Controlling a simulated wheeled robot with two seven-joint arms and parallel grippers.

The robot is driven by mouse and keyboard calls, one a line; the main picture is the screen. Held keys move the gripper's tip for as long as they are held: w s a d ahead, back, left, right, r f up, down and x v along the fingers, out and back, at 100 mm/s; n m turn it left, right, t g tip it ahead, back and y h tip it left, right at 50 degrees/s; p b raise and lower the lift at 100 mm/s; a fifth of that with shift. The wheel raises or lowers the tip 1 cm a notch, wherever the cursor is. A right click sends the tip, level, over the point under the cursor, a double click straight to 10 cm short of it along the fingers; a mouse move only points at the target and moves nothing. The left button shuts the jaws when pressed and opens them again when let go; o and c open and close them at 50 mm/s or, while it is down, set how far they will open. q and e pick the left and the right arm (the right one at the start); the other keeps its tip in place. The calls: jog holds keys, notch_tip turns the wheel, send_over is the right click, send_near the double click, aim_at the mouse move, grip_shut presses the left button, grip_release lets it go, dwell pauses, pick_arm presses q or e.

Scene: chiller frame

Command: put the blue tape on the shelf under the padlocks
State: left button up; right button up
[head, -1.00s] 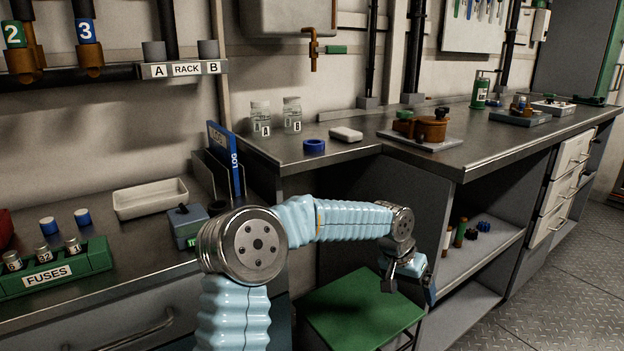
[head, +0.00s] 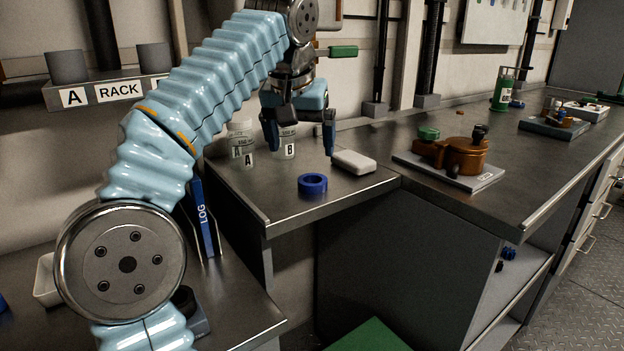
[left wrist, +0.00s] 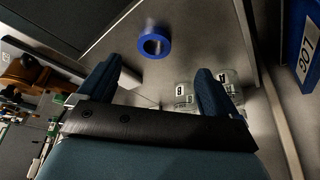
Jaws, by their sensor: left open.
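The blue tape (head: 313,184) is a ring lying flat on the steel counter (head: 290,205), near its front edge; it also shows in the left wrist view (left wrist: 154,48), beyond the fingertips. My left gripper (head: 301,140) is open and empty, pointing down above the back of this counter, behind the tape and apart from it. An open shelf (head: 522,292) shows in the cabinet at lower right. Small blue and dark items (head: 508,254) sit in that cabinet, too small to name surely as padlocks. My right gripper is out of view.
Jars labelled A and B (head: 287,150) stand behind the tape, close to my left gripper. A white block (head: 354,162) lies right of the tape. An orange-brown device (head: 464,156) sits on a plate on the longer counter. A blue log binder (head: 205,218) stands at left.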

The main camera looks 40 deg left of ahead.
aim_at(312, 181)
pick_arm(q)
jog(key=x, duration=0.4)
jog(key=shift+w+f, duration=0.15)
jog(key=shift+f, duration=0.2)
jog(key=x, duration=0.5)
jog(key=shift+w+d, duration=0.25)
jog(key=shift+w, duration=0.1)
jog(key=shift+r, duration=0.1)
jog(key=c, duration=1.2)
